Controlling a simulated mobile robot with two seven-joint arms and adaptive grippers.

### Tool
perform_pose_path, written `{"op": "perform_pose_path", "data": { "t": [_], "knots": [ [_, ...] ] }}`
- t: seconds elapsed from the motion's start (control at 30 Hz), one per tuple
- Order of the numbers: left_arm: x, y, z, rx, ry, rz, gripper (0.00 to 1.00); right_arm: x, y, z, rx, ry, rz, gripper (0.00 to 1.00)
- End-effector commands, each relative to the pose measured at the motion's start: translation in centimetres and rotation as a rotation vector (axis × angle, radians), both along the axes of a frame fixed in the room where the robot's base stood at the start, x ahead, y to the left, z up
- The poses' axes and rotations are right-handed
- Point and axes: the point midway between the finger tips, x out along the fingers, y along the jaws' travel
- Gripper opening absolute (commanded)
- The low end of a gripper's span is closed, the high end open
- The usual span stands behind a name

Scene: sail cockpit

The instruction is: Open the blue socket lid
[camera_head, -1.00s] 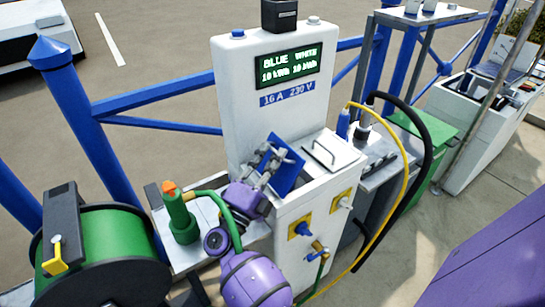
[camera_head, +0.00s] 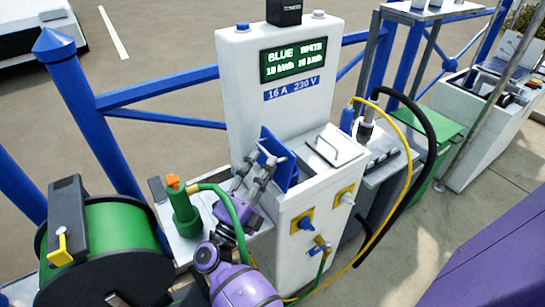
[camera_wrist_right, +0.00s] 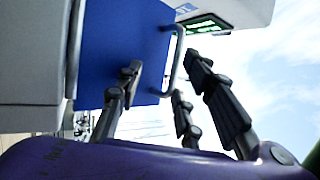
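The blue socket lid (camera_head: 284,172) stands raised and steeply tilted on the left part of the white pedestal's top (camera_head: 282,206). It also fills the upper middle of the right wrist view (camera_wrist_right: 120,45), with a grey bar handle (camera_wrist_right: 179,60) at its right edge. The white lid (camera_head: 336,146) beside it lies closed with its handle up. My right gripper (camera_head: 268,165) is at the blue lid's left side, fingers spread. In the wrist view the fingers (camera_wrist_right: 168,85) are apart near the handle, not closed on it. The socket under the lid is hidden. My left gripper is out of view.
The pedestal's display panel (camera_head: 275,95) rises behind the lid. A green hose nozzle (camera_head: 183,212) and green hose reel (camera_head: 110,240) stand left, close to my right arm. Yellow and black cables (camera_head: 430,135) loop at right. Blue railing (camera_head: 165,88) runs behind.

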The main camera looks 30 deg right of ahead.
Motion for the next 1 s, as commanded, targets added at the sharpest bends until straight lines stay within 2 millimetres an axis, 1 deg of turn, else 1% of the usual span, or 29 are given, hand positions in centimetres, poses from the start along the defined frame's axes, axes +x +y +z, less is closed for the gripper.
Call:
{"op": "perform_pose_path", "data": {
  "t": [0.03, 0.1, 0.3, 0.47, 0.63, 1.0],
  "knots": [
    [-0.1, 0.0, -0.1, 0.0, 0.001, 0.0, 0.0, -0.7, 0.2, -1.2, 0.011, 0.014, -0.01, 0.26],
    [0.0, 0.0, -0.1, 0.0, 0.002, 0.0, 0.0, -1.0, 0.8, -1.7, 0.012, 0.016, -0.011, 0.26],
    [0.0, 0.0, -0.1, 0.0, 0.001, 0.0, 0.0, -1.4, 1.4, -1.8, 0.01, 0.012, -0.01, 0.26],
    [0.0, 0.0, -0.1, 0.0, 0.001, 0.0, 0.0, -1.3, 1.5, -1.7, 0.008, 0.009, -0.007, 0.26],
    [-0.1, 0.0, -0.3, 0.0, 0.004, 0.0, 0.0, -1.5, 1.5, -2.1, 0.01, 0.013, -0.009, 0.26],
    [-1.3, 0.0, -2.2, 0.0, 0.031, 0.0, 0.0, -2.4, 1.7, -4.4, 0.009, 0.016, -0.008, 0.26]
  ]
}}
